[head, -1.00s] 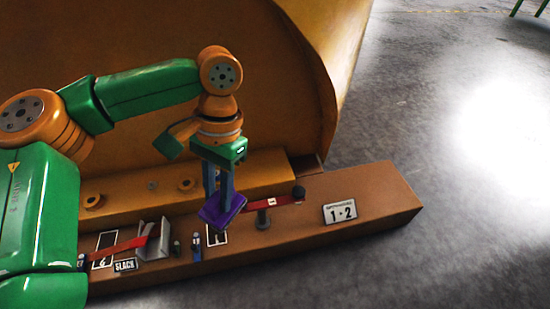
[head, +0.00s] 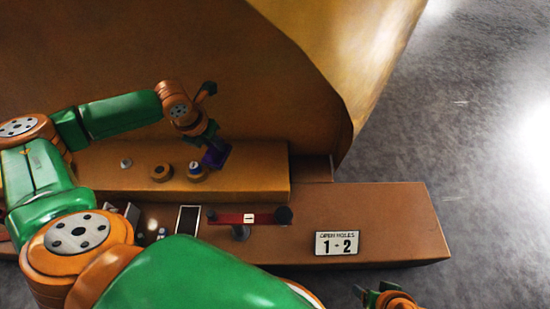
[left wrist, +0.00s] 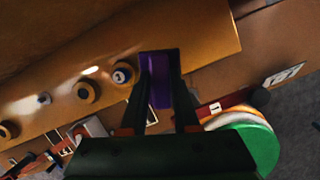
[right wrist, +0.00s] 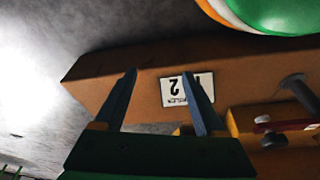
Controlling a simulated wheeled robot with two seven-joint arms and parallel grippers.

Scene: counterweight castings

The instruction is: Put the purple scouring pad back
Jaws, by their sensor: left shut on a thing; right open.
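The purple scouring pad (head: 216,153) is held by my left gripper (head: 208,143) over the raised orange ledge, beside its round bosses. In the left wrist view the purple pad (left wrist: 158,80) sits between the two fingers of my left gripper (left wrist: 162,92), which is shut on it. Whether the pad touches the ledge I cannot tell. My right gripper (right wrist: 158,98) is open and empty, facing the brown block with the number sign. In the head view only part of it (head: 375,296) shows at the bottom right.
The ledge (head: 240,160) carries round bosses, one with a numbered top (head: 197,171). Below it on the brown block (head: 390,210) are a red strip on a post (head: 240,218), a dark-framed panel (head: 187,220) and an "OPEN HOLES 1-2" sign (head: 337,244). The curved orange casting rises behind.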

